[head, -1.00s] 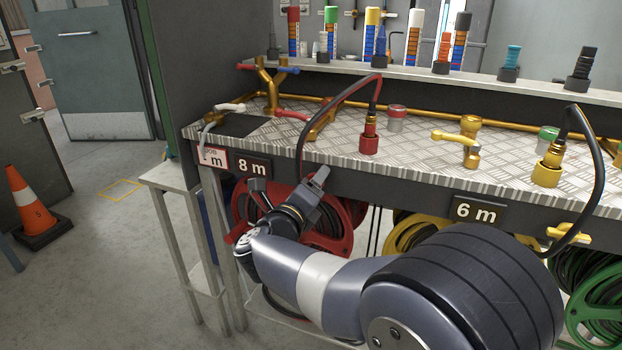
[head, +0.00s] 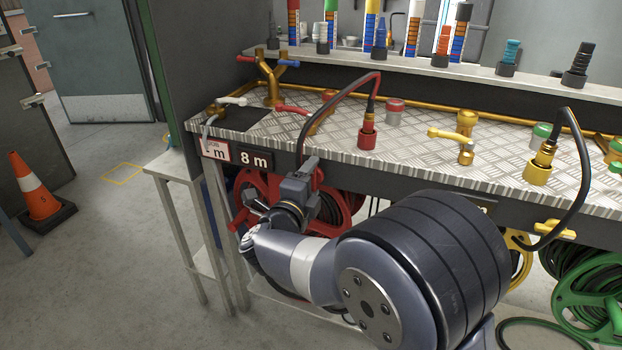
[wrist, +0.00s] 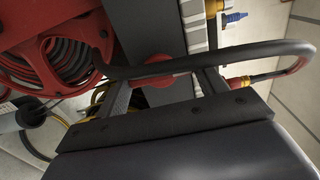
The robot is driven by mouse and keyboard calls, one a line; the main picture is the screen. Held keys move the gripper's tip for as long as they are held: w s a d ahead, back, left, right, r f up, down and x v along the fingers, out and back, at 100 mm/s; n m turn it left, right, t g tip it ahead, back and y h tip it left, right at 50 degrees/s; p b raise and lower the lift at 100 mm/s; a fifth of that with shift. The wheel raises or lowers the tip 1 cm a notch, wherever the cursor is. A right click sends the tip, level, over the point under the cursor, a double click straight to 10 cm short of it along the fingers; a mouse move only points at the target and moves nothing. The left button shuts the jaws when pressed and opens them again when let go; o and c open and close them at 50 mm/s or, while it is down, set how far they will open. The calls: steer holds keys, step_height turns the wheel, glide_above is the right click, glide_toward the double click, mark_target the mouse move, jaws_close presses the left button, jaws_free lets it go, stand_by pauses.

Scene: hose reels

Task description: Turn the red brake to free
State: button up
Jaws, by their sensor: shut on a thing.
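The red hose reel (head: 243,190) hangs under the bench by the 8 m sign, partly hidden by my arm; its red spokes also show in the wrist view (wrist: 45,30). My gripper (head: 309,168) is in front of the reel, just below the bench edge. In the wrist view my two dark fingers (wrist: 163,90) are shut on a red piece, which looks like the red brake (wrist: 165,80). The brake is hidden behind my gripper in the head view, so its setting cannot be told. A black hose (wrist: 215,56) crosses close over the fingers.
The hose arches from a red fitting (head: 367,134) on the bench (head: 340,150) down past my gripper. A yellow lever valve (head: 463,145) and yellow fitting (head: 538,172) stand to the right. A green reel (head: 590,300) hangs far right. Open floor and a cone (head: 38,190) are left.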

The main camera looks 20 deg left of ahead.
stand_by(0.3)
steer(key=o, duration=1)
steer(key=shift+s, duration=0.1)
steer(key=s+p, duration=0.1)
steer(key=s, duration=0.9)
steer(key=shift+s+a, duration=0.35)
steer(key=shift+a, duration=0.1)
steer(key=shift+w, duration=0.15)
steer(key=w, duration=0.7)
steer(key=w+d+b, duration=0.1)
steer(key=w, duration=0.2)
steer(key=shift+w, duration=0.4)
steer(key=shift+s+a, duration=0.1)
